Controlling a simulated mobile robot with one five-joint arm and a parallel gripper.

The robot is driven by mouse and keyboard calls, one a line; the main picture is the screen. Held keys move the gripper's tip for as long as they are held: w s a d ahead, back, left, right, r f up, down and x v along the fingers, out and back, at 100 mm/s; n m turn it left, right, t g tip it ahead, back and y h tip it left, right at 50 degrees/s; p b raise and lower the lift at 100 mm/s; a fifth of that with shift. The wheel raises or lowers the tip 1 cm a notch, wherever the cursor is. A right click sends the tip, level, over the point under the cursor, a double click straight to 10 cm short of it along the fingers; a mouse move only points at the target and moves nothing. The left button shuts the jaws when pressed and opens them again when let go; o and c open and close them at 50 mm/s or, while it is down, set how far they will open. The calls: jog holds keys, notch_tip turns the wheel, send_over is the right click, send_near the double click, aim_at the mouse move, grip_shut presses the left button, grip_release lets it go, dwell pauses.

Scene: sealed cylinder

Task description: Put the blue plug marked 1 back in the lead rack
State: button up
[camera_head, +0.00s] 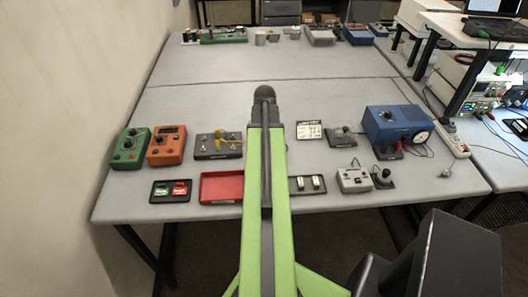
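I cannot make out a blue plug marked 1 in this view; it may be hidden or too small to tell. No lead rack can be named for sure. My green arm reaches forward over the middle of the grey table (330,93) and ends in a dark rounded part. No gripper fingers show, so I cannot see whether they hold anything.
Left of my arm are a green meter (130,147), an orange meter (166,146), a dark box with yellow leads (218,145) and a red tray (221,187). Right are a blue unit (396,123) and a grey box (354,180). The table's middle is mostly clear.

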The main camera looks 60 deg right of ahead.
jog(key=shift+c, duration=0.2)
dwell(0.4)
grip_shut()
dwell(1.2)
jog(key=shift+r, duration=0.1)
jog(key=shift+r+p, duration=2.95)
jog(key=shift+p, duration=0.1)
jog(key=shift+f+b, duration=0.4)
jog(key=shift+r, duration=0.1)
